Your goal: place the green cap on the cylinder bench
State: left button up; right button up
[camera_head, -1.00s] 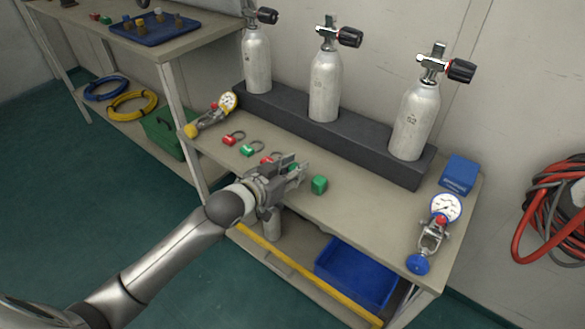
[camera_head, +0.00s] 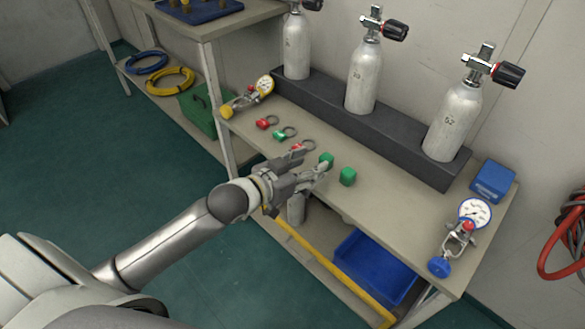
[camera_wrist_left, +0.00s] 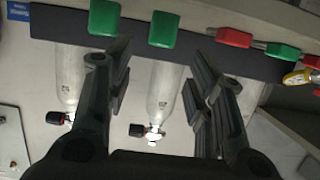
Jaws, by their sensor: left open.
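My left gripper (camera_head: 315,165) is open and empty over the front part of the bench. In the left wrist view, one green cap (camera_wrist_left: 164,29) lies ahead between the two open fingers, and the other green cap (camera_wrist_left: 104,17) is to the left. Neither cap is between the pads. My right gripper is not in view.
Red and green caps with rings (camera_head: 280,134) lie left of the gripper. Cylinders (camera_head: 363,77) stand in a dark rack (camera_head: 390,140) behind. A gauge regulator (camera_head: 474,213) and blue box (camera_head: 493,181) are at the right. Bare bench lies between the caps and regulator.

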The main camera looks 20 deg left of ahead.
pick_arm(q)
jog(key=v, duration=0.5)
jog(key=s+a+f+n+g+y, duration=0.1)
jog(key=s+f+g+y, duration=0.15)
jog(key=f, duration=0.55)
jog(key=s+a+f+n+g+y, duration=0.1)
jog(key=s+a+f+g, duration=0.15)
jog(key=f, duration=0.55)
jog(key=s+d+f+g, duration=0.2)
jog(key=s+f+g, duration=0.1)
jog(key=s+f, duration=0.4)
jog(key=s+d+f+g+y, duration=0.1)
jog(key=s+d+f+g, duration=0.1)
jog(key=s+f, duration=0.6)
jog(key=shift+s+g+p, duration=0.3)
jog(key=shift+s+g, duration=0.2)
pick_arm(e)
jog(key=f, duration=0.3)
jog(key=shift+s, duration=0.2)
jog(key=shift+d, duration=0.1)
